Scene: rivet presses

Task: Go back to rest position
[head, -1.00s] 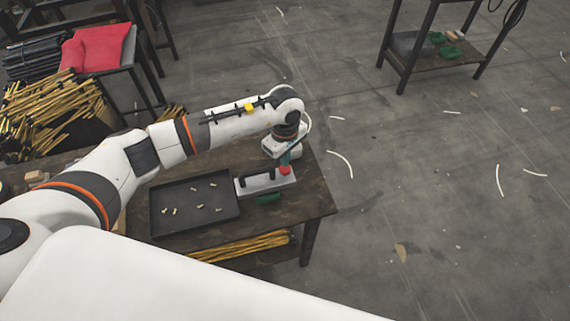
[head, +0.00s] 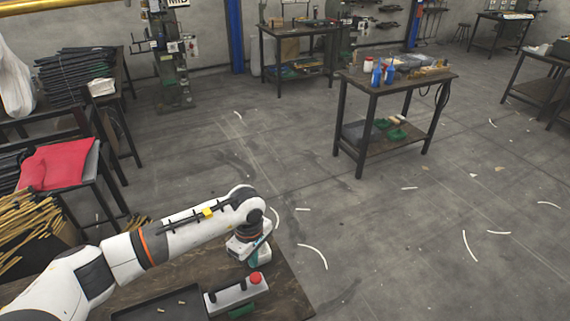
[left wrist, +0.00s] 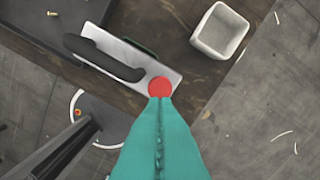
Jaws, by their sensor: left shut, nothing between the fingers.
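My left gripper (head: 253,259) has teal fingers pressed together with nothing between them. In the left wrist view its fingertips (left wrist: 160,102) point at the red button (left wrist: 159,87) and overlap its lower edge; I cannot tell the height between them. The button, also in the head view (head: 256,278), sits on the end of a light grey block (head: 228,297) with a black handle. The block also shows in the left wrist view (left wrist: 150,62). In the head view the gripper is just beyond the button. My right gripper is in neither view.
A dark tray (head: 133,314) with small pieces lies left of the block on the wooden table. A white open box (left wrist: 222,32) stands near the block. A red cloth (head: 54,166) and yellow rods are at left. Floor to the right is mostly clear.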

